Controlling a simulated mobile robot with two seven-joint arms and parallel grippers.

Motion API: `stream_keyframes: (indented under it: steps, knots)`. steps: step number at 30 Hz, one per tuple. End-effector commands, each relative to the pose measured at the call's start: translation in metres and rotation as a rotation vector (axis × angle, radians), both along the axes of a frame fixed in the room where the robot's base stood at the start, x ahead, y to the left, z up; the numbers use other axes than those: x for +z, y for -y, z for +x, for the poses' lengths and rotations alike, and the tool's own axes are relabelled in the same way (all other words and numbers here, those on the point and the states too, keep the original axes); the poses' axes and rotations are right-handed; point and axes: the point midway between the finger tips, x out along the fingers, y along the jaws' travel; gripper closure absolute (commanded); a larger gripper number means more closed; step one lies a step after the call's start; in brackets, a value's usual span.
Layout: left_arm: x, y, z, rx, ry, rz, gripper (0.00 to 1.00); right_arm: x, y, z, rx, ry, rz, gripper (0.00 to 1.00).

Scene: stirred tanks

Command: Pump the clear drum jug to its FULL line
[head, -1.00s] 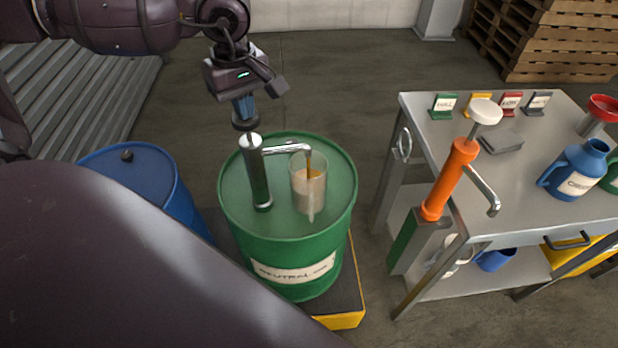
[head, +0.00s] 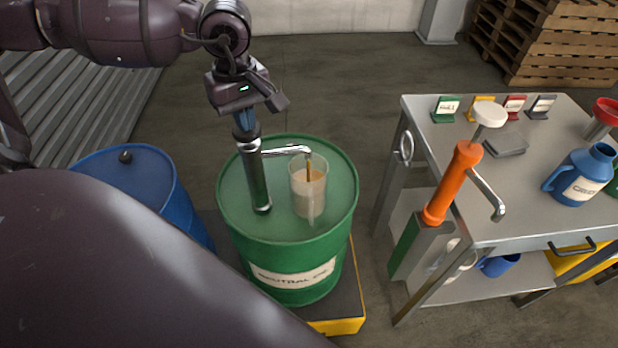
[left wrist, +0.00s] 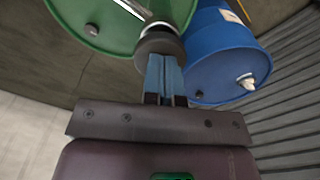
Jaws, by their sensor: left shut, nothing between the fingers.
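The clear drum jug (head: 301,190) stands upright on the green drum (head: 232,205) under the pump spout (head: 288,151). It looks pale amber inside, and an amber streak shows below the spout. I cannot make out its FULL line or the exact level. The dark drum pump (head: 258,180) stands left of the jug. My left gripper (head: 245,124) is shut and empty, its blue fingertips down on the pump's dark round knob. In the left wrist view the shut fingertips (left wrist: 164,62) meet this knob (left wrist: 160,40). My right gripper is not in view.
A blue drum (head: 140,190) stands left of the green one. A grey cart (head: 440,130) at the right carries an orange pump (head: 453,185), coloured label cards, a blue jug (head: 580,175) and a red funnel (head: 604,110). Open floor lies behind the green drum.

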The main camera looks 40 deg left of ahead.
Motion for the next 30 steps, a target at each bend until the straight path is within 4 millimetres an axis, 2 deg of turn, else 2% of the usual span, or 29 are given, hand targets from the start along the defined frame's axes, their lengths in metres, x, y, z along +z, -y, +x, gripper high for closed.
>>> stream_keyframes:
  steps: [13,17,30]
  knots:
    - [-0.013,0.000,0.000,-0.001,-0.004,-0.002,1.00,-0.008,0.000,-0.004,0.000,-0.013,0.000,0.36]
    - [-0.008,0.000,0.000,-0.001,0.000,-0.001,1.00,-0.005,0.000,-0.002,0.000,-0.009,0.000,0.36]
    - [0.024,0.000,0.000,-0.001,0.003,0.000,1.00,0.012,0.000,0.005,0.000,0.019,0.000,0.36]
